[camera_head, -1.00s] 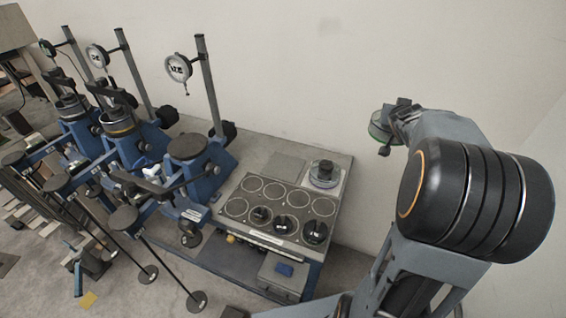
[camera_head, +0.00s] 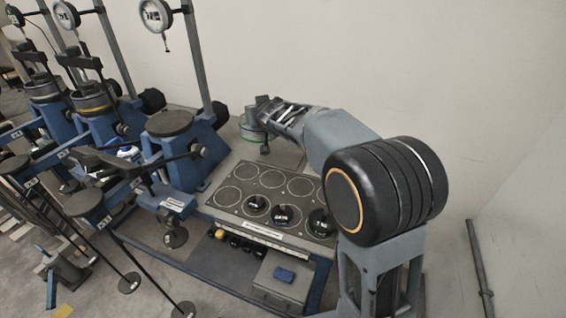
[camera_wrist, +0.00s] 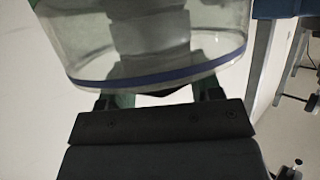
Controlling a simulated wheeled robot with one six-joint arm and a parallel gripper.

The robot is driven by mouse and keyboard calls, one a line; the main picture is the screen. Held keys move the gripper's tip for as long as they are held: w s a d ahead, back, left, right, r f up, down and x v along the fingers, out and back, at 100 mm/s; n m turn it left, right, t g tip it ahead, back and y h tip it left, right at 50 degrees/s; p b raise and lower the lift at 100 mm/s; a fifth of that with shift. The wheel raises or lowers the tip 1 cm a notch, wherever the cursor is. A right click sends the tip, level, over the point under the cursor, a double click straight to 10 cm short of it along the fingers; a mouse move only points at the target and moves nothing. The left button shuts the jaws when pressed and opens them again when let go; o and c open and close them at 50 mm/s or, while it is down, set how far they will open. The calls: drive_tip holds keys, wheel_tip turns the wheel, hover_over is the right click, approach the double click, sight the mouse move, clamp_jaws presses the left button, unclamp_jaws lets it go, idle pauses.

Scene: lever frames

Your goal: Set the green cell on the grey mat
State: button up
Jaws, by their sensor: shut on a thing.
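The green cell (camera_head: 252,130) is a clear cylinder with green at its lower part. My gripper (camera_head: 263,122) is shut on it at the back of the bench, near the wall. In the wrist view, a clear cylinder wall (camera_wrist: 155,45) with a blue band fills the top, with green bits by the jaws. The grey mat (camera_head: 284,156) is a flat square on the bench, right of and nearer than the cell, partly hidden by my arm. I cannot tell whether the cell touches the bench.
A dark plate (camera_head: 262,190) with ringed circles and several black pieces lies in front of the mat. A blue press (camera_head: 200,150) with a tall post and dial stands close left of the cell. The wall is just behind.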

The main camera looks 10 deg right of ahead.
drive_tip(key=a, duration=0.3)
drive_tip(key=shift+f+n+y, duration=0.3)
drive_tip(key=shift+f+y, duration=0.1)
drive_tip(key=shift+f, duration=0.1)
drive_tip(key=w+d+f+p, duration=0.1)
drive_tip(key=d, duration=0.1)
drive_tip(key=w+d+f+p, duration=0.1)
drive_tip(key=d, duration=0.1)
drive_tip(key=w+d+f+p, duration=0.1)
drive_tip(key=w+d, duration=0.1)
drive_tip(key=d, duration=0.1)
drive_tip(key=shift+f, duration=0.3)
drive_tip(key=shift+w+d+f+b, duration=0.4)
drive_tip(key=shift+d+f, duration=0.4)
drive_tip(key=shift+f, duration=0.75)
drive_tip(key=shift+w+d+f+b, duration=0.4)
drive_tip(key=shift+d+f, duration=0.35)
drive_tip(key=shift+f, duration=0.85)
drive_tip(key=shift+w+d+f+b, duration=0.35)
drive_tip(key=shift+d+f, duration=0.45)
drive_tip(key=shift+f, duration=0.75)
drive_tip(key=shift+f, duration=0.3)
